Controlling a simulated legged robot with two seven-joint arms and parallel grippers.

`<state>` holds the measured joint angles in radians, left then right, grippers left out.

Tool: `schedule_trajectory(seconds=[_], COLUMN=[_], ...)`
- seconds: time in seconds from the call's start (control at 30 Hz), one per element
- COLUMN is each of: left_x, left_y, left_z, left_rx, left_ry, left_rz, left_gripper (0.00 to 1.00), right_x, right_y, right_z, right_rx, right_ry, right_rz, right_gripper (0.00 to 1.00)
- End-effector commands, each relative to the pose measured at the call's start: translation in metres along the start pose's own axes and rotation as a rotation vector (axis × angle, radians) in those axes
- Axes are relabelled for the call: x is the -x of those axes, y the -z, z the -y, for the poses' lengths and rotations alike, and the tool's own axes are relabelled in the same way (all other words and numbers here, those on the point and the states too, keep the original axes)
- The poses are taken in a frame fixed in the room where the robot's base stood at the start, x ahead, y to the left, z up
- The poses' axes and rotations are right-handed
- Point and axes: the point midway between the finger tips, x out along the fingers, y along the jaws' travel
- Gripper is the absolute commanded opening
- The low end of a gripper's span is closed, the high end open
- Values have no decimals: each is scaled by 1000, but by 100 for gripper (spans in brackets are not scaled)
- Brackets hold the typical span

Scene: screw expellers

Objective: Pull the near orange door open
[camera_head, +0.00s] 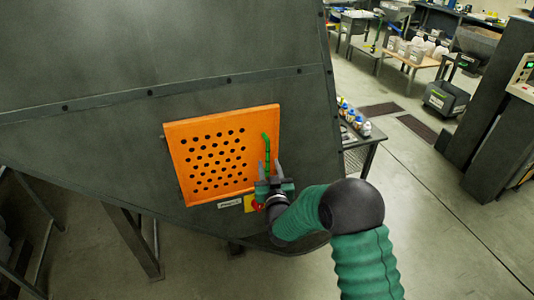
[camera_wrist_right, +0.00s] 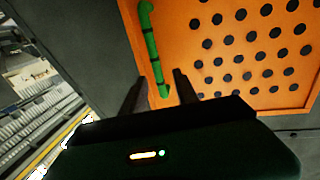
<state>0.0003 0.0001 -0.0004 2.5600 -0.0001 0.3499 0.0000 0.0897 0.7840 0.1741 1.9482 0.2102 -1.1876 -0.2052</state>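The orange door (camera_head: 222,190) is a perforated panel on the side of a dark grey machine, and it appears shut. A green bar handle (camera_head: 266,150) runs upright along its right side. My right gripper (camera_head: 270,168) is at the handle's lower end. In the right wrist view the fingers (camera_wrist_right: 158,90) are apart, with the lower end of the handle (camera_wrist_right: 151,48) showing between them. A gap shows on both sides of the handle. The orange door (camera_wrist_right: 245,90) fills the right of that view. My left gripper is in neither view.
The dark grey machine body (camera_head: 80,130) surrounds the door. A yellow and red switch (camera_head: 254,204) sits just below the door's lower right corner. A small table with bottles (camera_head: 358,125) stands right of the machine. The floor (camera_head: 440,230) at the right is clear.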

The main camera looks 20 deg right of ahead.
Motion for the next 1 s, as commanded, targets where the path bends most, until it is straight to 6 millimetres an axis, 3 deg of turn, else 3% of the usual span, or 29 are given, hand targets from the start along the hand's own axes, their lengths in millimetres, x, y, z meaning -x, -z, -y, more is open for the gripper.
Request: schedule_trajectory(seconds=[0.1, 0.23, 0.6, 0.9, 1.0], left_x=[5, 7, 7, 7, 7], left_y=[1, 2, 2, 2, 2], left_z=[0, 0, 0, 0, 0], left_rx=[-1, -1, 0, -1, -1], left_ry=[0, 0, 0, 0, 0], left_rz=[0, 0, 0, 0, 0], left_gripper=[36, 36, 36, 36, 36], right_x=[-28, -50, -61, -61, -61], right_y=[1, 1, 0, 0, 0], right_z=[-1, 1, 1, 1, 1], right_rx=[-1, 1, 1, 1, 1], right_ry=[-3, -1, 0, 0, 0], right_rz=[-1, 0, 0, 1, 1], right_gripper=[36, 36, 36, 0, 0])
